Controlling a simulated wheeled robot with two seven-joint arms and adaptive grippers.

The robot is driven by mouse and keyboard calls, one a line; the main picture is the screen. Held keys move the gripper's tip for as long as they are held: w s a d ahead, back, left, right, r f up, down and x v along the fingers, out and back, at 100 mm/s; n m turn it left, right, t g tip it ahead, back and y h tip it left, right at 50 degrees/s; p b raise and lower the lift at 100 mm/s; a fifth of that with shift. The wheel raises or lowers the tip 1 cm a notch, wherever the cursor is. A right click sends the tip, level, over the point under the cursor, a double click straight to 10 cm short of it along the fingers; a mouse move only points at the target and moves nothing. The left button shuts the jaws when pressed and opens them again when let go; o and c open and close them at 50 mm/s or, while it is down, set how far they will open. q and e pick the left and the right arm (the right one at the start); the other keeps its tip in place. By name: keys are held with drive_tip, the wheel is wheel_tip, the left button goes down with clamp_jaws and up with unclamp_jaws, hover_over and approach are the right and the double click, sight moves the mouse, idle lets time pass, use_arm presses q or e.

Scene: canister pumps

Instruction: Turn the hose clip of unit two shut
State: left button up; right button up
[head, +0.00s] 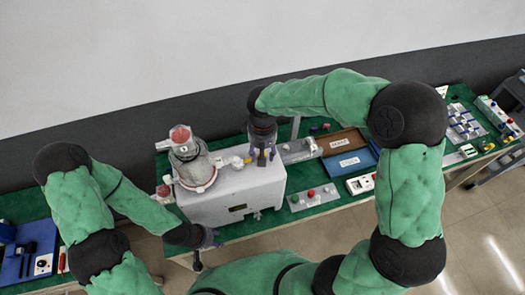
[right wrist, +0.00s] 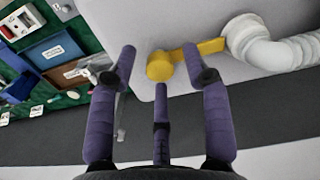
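In the right wrist view a yellow hose clip (right wrist: 188,57) with a round knob end sits at a white ribbed hose (right wrist: 268,47) on a pale grey housing. My right gripper (right wrist: 160,72) is open, its purple fingers spread, with the clip's knob end showing between the fingertips. I cannot tell whether they touch it. In the head view my right gripper (head: 262,157) points down over the right part of the grey pump housing (head: 232,196), just right of the hose (head: 237,163). My left gripper (head: 210,240) is low at the housing's front; its fingers are too small to read.
A clear canister with a red top (head: 190,155) stands on the housing's left. To the right on the green bench are a brown tray (head: 342,141), a blue tray (head: 350,163) and a grey plate with coloured knobs (head: 313,197).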

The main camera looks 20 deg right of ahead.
wheel_tip(320, 180, up, 12)
idle(0.6)
idle(0.5)
